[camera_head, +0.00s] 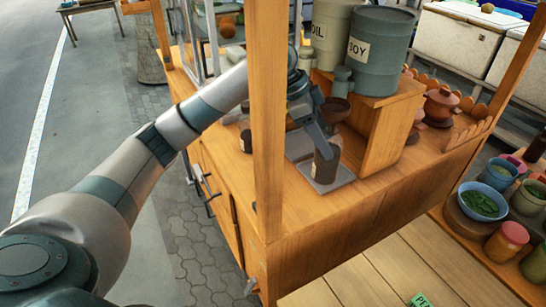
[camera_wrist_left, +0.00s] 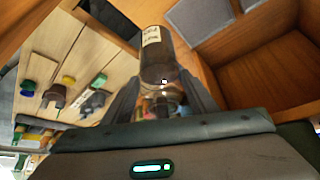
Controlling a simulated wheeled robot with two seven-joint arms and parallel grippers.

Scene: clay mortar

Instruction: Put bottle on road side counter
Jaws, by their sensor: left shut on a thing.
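A dark brown bottle (camera_head: 326,165) with a pale label is in the fingers of my left gripper (camera_head: 322,135), which is shut on its narrow upper part. The bottle is roughly upright over a grey square pad (camera_head: 345,178) on the wooden road side counter (camera_head: 292,208). I cannot tell whether its base touches the pad. In the left wrist view the bottle (camera_wrist_left: 157,58) points away from the two fingers (camera_wrist_left: 165,95), its label showing. My right gripper is in neither view.
A wooden post (camera_head: 267,110) stands beside my left arm. Right of the bottle is a wooden shelf block (camera_head: 385,130) bearing a SOY barrel (camera_head: 380,50) and an OIL barrel (camera_head: 325,33). A brown cup (camera_head: 335,108) is close behind the gripper. The counter's front strip is clear.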

